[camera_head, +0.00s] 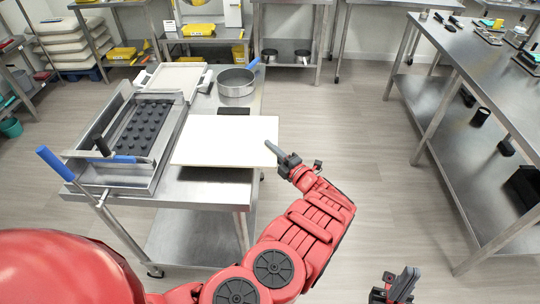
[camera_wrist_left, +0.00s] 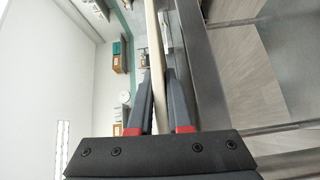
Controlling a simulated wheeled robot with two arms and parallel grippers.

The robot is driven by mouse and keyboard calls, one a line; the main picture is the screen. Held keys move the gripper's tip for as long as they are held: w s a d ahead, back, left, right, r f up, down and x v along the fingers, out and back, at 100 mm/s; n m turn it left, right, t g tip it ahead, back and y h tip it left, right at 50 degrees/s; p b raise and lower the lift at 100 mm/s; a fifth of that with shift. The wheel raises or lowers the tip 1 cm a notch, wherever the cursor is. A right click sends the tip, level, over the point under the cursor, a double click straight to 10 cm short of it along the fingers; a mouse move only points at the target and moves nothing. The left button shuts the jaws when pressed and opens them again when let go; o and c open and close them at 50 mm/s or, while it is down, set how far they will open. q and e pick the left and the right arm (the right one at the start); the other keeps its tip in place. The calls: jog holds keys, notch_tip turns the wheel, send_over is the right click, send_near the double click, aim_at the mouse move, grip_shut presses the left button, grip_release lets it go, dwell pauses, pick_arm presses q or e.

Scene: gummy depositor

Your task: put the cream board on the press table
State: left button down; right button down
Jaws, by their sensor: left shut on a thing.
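The cream board (camera_head: 225,142) is flat and about level over the front right part of the press table (camera_head: 205,190). A dark shadow shows under its front edge, and whether it touches the table is unclear. My left gripper (camera_head: 283,158) is shut on the board's right edge. In the left wrist view the board (camera_wrist_left: 155,60) shows edge-on between the two fingers (camera_wrist_left: 158,105). My right gripper (camera_head: 402,284) is at the bottom right, away from the board; its finger gap is not clear.
A steel press with a black studded mould (camera_head: 142,130) and blue-handled levers stands left of the board. Behind are a round steel pan (camera_head: 236,84) and a pale tray (camera_head: 175,78). A dark pad (camera_head: 233,111) lies behind the board. A long steel table (camera_head: 480,75) stands right, across open floor.

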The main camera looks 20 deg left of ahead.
pick_arm(q)
jog(key=shift+f, duration=1.65)
jog(key=shift+f+b, duration=0.15)
jog(key=shift+b, duration=0.2)
jog(key=c, duration=0.9)
grip_release()
jog(key=shift+o, duration=0.2)
